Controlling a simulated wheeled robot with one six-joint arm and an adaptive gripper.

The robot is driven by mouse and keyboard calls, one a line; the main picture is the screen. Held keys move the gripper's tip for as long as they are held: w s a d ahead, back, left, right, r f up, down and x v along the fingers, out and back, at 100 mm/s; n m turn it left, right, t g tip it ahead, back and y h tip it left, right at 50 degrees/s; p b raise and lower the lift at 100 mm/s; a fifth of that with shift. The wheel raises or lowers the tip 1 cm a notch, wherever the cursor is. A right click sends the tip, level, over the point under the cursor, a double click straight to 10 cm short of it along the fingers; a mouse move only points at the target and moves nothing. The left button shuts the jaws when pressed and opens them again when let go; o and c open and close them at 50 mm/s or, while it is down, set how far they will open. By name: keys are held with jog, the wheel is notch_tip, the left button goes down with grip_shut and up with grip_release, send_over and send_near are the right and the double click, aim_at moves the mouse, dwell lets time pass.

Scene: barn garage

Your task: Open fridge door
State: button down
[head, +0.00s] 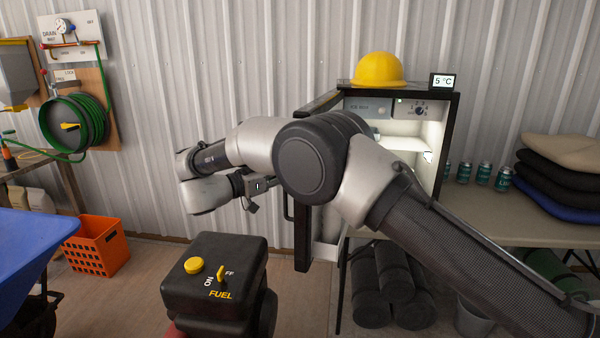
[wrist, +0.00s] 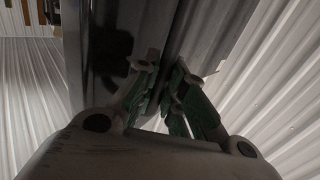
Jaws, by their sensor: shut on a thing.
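The small black fridge (head: 437,180) stands on the table, with its lit white inside showing. Its door (head: 302,235) is swung open toward me at the left side of the fridge, seen nearly edge-on. A dark handle (head: 288,208) shows on the door's outer side, partly hidden by my arm. My gripper (wrist: 165,80) is shut on the handle, its green-padded fingers closed around a dark bar in the wrist view. In the head view my arm's elbow hides the fingers and part of the fridge opening.
A yellow hard hat (head: 378,70) and a 5 °C display (head: 443,81) sit on top of the fridge. A black fuel tank (head: 215,280) stands in front of the door. Cans (head: 484,173) and folded cushions (head: 560,165) are to the right. An orange crate (head: 97,247) is at left.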

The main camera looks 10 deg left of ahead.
jog(key=shift+w+a+m+g+h, duration=0.2)
jog(key=shift+w+a+h, duration=0.05)
jog(key=shift+a, duration=0.45)
jog(key=shift+w+a+m+g+h, duration=0.2)
jog(key=shift+w+a+h, duration=0.05)
jog(key=shift+a, duration=0.45)
jog(key=c, duration=1.5)
grip_release()
jog(key=v, duration=0.7)
jog(key=shift+s+a+r, duration=0.1)
jog(key=shift+s+a, duration=0.05)
jog(key=shift+a, duration=0.05)
